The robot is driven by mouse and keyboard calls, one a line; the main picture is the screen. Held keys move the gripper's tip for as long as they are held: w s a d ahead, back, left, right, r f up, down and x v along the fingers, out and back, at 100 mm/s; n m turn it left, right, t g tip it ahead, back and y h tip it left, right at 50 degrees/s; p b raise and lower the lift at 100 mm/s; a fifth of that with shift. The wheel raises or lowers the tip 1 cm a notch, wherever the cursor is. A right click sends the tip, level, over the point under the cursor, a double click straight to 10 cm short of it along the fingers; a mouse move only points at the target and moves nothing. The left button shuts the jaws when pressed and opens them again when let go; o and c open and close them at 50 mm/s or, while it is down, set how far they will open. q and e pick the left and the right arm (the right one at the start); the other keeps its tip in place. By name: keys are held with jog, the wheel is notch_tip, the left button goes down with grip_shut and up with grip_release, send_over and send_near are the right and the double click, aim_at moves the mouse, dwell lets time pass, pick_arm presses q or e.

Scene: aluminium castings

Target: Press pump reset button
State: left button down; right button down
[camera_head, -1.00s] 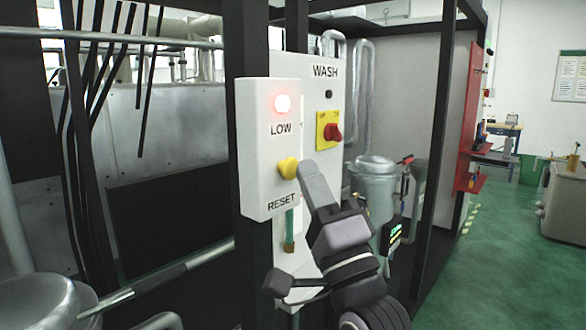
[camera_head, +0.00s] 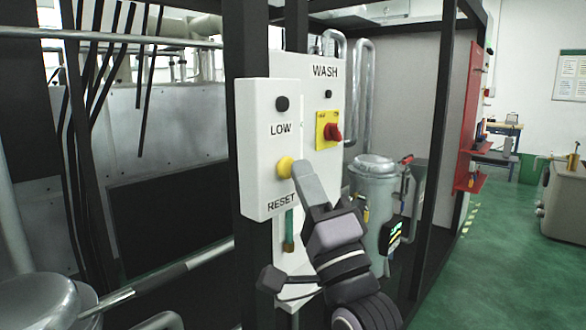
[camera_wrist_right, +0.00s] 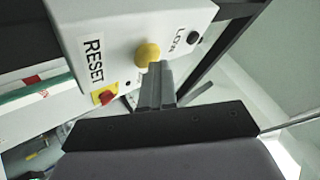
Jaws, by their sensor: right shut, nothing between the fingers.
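The yellow RESET button (camera_head: 285,167) is on the front of a white control box (camera_head: 268,115), between the words LOW and RESET. Above LOW is a round lamp (camera_head: 282,103), dark now. My right gripper (camera_head: 300,170) is shut and empty, its fingertips at the button's right side and seeming to touch it. In the right wrist view the yellow button (camera_wrist_right: 148,54) shows just beyond the shut fingertips (camera_wrist_right: 157,68); exact contact is hard to tell. My left gripper is not in view.
A white WASH panel (camera_head: 326,100) with a red rotary switch (camera_head: 333,132) on a yellow plate stands behind the box. Dark frame posts (camera_head: 247,50) stand close by. A metal canister (camera_head: 375,190) stands behind my right arm. Green floor (camera_head: 500,250) is open at right.

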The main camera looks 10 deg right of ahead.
jog(key=shift+r, duration=0.15)
jog(key=shift+s+d+p, duration=0.3)
jog(key=shift+s+d, duration=0.25)
jog(key=shift+s, duration=0.25)
jog(key=s+d, duration=0.1)
jog(key=s, duration=0.1)
jog(key=s+d, duration=0.2)
jog(key=shift+p, duration=0.4)
dwell(0.4)
